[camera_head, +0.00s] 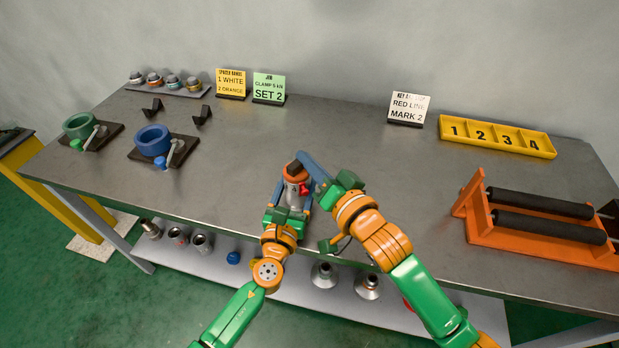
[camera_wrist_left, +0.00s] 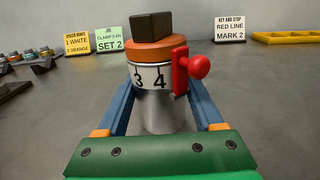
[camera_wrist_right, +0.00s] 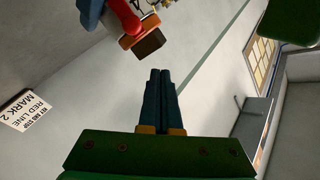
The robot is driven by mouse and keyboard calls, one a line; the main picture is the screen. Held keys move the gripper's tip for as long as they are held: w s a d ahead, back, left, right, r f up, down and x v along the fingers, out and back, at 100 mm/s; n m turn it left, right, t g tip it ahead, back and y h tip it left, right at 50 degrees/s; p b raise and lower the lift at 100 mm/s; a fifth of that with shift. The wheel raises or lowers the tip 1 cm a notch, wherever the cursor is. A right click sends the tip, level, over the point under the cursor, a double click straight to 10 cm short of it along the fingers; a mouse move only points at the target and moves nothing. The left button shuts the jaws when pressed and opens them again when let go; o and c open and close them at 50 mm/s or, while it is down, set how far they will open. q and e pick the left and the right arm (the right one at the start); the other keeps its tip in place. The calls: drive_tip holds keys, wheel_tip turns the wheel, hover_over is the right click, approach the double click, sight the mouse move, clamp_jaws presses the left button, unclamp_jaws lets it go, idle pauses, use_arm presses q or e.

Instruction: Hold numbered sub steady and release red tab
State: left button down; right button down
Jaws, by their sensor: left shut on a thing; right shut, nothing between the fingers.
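The numbered sub (camera_head: 292,193) is a grey metal cylinder held upright, with an orange collar and a dark block on top. In the left wrist view its band (camera_wrist_left: 150,77) shows the numbers 3 and 4. The red tab (camera_wrist_left: 180,72), with a round red knob, sits on its right side. My left gripper (camera_head: 291,190) is shut on the sub, one blue finger on each side. My right gripper (camera_head: 304,158) is shut and empty beside the sub's top. In the right wrist view its fingertips (camera_wrist_right: 160,72) are together, apart from the red knob (camera_wrist_right: 125,17).
Blue (camera_head: 153,140) and green (camera_head: 79,125) ring vises stand at the left. A numbered yellow tray (camera_head: 497,148) and an orange roller stand (camera_head: 490,233) are at the right. Sign cards, including RED LINE MARK 2 (camera_head: 408,107), stand behind. The table's middle is clear.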

drive_tip(key=w+r+g, duration=0.1)
drive_tip(key=w+a+r+g, duration=0.1)
drive_tip(key=r+g, duration=0.1)
drive_tip(key=shift+a+g+h, duration=0.1)
drive_tip(key=shift+g+h, duration=0.2)
drive_tip(key=shift+h, duration=0.1)
drive_tip(key=shift+s+r+n+g+h, duration=0.45)
drive_tip(key=shift+r+g, duration=0.35)
drive_tip(key=shift+g, duration=0.2)
drive_tip(key=s+d+r+n+g+h, duration=0.1)
drive_tip(key=s+d+r+g+h, duration=0.2)
drive_tip(key=s+d, duration=0.1)
drive_tip(key=shift+s+d+r, duration=0.35)
drive_tip(key=shift+s+r, duration=0.05)
drive_tip(key=shift+s, duration=0.4)
drive_tip(key=shift+n, duration=0.25)
hover_over(304, 193)
drive_tip(key=w+d, duration=0.2)
drive_tip(key=w, duration=0.1)
wheel_tip(304, 193, down, 7)
drive_tip(key=f, duration=0.1)
drive_tip(key=s+f, duration=0.1)
drive_tip(key=f, duration=0.1)
drive_tip(key=shift+s+a+f, duration=0.2)
drive_tip(key=shift+s+a, duration=0.05)
drive_tip(key=shift+s, duration=0.1)
drive_tip(key=shift+s+f, duration=0.3)
drive_tip(key=shift+s, duration=0.05)
